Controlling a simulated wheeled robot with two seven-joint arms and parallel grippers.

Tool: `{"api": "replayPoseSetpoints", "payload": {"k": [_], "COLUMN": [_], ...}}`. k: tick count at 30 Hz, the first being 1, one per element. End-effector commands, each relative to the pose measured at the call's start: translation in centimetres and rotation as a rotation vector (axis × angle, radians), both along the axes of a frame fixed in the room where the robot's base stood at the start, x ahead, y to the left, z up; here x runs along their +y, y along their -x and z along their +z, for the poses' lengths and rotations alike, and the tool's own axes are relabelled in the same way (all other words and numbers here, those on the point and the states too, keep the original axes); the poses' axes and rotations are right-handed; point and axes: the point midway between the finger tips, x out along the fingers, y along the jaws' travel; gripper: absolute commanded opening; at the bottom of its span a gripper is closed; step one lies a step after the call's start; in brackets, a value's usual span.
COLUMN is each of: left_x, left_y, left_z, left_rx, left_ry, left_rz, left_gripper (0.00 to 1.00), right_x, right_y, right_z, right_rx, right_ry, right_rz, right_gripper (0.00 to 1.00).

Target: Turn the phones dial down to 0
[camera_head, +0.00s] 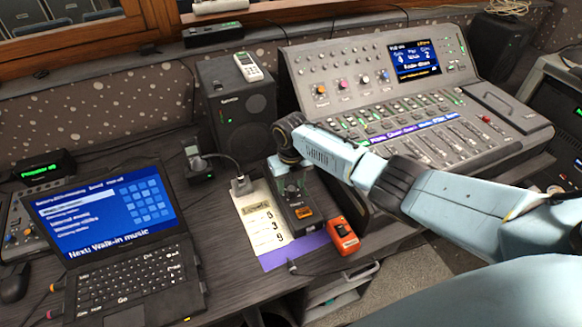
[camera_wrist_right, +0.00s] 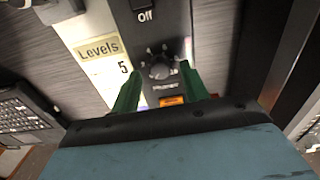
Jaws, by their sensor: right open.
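A small dark box (camera_head: 301,214) stands on the desk left of the mixing console. Its round dark dial (camera_wrist_right: 159,70) has tick marks around it; the label below is too blurred to read surely. My right gripper (camera_head: 284,168) is over the box's far end. In the right wrist view its two green fingers (camera_wrist_right: 160,78) are apart, one on each side of the dial, with nothing clamped; I cannot tell whether they touch it. An "Off" switch (camera_wrist_right: 145,14) is beyond the dial. My left gripper is not in view.
A "Levels" card (camera_head: 263,222) lies left of the box, and an orange device (camera_head: 343,236) lies right of it. A laptop (camera_head: 110,240) is at left, a speaker (camera_head: 238,105) behind, and the mixing console (camera_head: 420,100) at back right.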

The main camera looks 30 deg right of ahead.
Motion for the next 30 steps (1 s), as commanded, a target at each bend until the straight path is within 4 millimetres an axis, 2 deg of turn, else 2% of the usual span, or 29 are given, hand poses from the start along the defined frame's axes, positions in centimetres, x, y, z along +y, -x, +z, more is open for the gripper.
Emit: {"api": "replayPoseSetpoints", "payload": {"k": [9, 15, 21, 30], "left_x": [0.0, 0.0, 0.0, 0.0], "left_y": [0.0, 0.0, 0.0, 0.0], "left_z": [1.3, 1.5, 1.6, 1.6], "left_rx": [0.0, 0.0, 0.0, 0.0], "left_ry": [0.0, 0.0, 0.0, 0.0], "left_rz": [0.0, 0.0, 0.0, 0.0], "left_gripper": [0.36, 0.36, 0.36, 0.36], "right_x": [-0.1, -0.1, 0.0, 0.0], "right_y": [-0.1, -0.1, 0.0, 0.0], "right_z": [7.1, 10.6, 12.1, 12.3], "right_rx": [-0.004, -0.003, 0.0, 0.0], "right_ry": [0.001, 0.0, 0.0, 0.0], "right_rz": [0.002, 0.002, 0.001, 0.001], "right_gripper": [0.45, 0.45, 0.45, 0.45]}}
